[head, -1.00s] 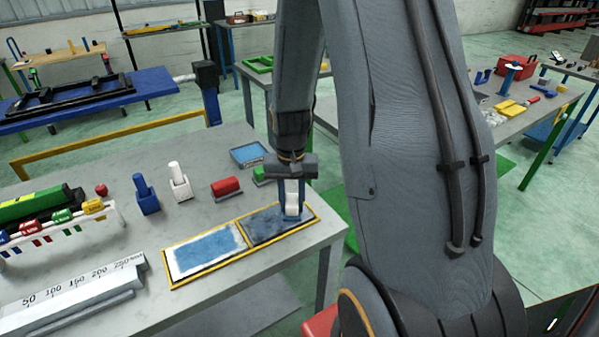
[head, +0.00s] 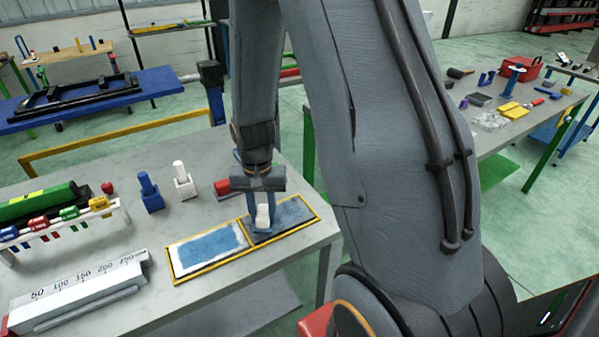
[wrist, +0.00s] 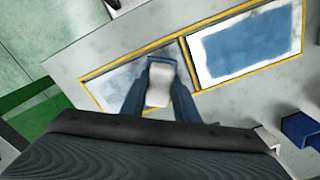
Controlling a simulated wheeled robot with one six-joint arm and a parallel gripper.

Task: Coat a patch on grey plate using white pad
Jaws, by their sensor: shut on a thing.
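My gripper (head: 262,212) is shut on a white pad (wrist: 158,88), a pale block between its blue fingers. The pad also shows in the head view (head: 262,218), low over the right panel near the divider; I cannot tell whether it touches. This panel, the grey plate (head: 293,212), is grey with uneven blue streaks and lies in a yellow frame. It also shows left of the divider in the wrist view (wrist: 113,83). The left panel (head: 186,262) is white with a broad blue patch. My gripper hides part of the grey plate.
A ruler-marked bar (head: 80,292) lies at the left. The table's right edge is close to the frame.

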